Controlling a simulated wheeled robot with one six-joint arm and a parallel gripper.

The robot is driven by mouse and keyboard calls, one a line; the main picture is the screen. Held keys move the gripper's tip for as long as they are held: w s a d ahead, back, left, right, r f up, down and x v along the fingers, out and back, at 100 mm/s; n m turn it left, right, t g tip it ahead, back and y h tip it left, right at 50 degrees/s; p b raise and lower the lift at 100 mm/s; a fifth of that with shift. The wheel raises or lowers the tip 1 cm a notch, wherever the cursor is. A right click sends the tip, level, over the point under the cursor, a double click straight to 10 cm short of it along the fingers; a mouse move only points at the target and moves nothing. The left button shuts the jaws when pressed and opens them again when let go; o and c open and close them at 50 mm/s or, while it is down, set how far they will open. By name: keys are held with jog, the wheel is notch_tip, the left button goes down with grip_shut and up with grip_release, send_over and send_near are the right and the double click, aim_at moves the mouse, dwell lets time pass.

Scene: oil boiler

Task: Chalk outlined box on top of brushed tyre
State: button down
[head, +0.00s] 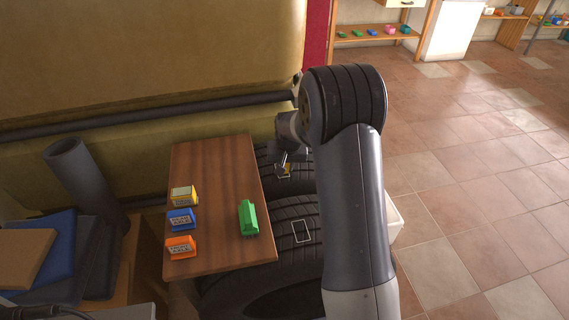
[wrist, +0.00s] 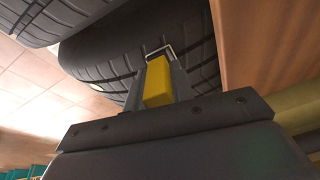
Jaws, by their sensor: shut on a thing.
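My gripper (head: 284,166) is shut on a yellow box (wrist: 157,82), seen between its fingers in the wrist view. In the head view it is low over the far black tyre (head: 265,155), partly hidden by my arm. A white chalk outline (wrist: 160,50) shows on the tyre just beyond the fingertips in the wrist view. I cannot tell whether the yellow box touches the tyre. A nearer tyre (head: 283,210) bears another white chalk rectangle (head: 300,231), which is empty.
A brown wooden board (head: 215,205) beside the tyres holds a yellow-and-white box (head: 184,195), a blue box (head: 181,219), an orange box (head: 181,247) and a green block (head: 248,218). A grey cylinder (head: 82,180) stands left. Tiled floor (head: 460,190) is clear at right.

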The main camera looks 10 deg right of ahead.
jog(key=shift+w+f, duration=0.1)
jog(key=shift+w, duration=1.05)
jog(key=shift+s, duration=1.2)
jog(key=shift+w, duration=0.6)
jog(key=shift+w, duration=1.7)
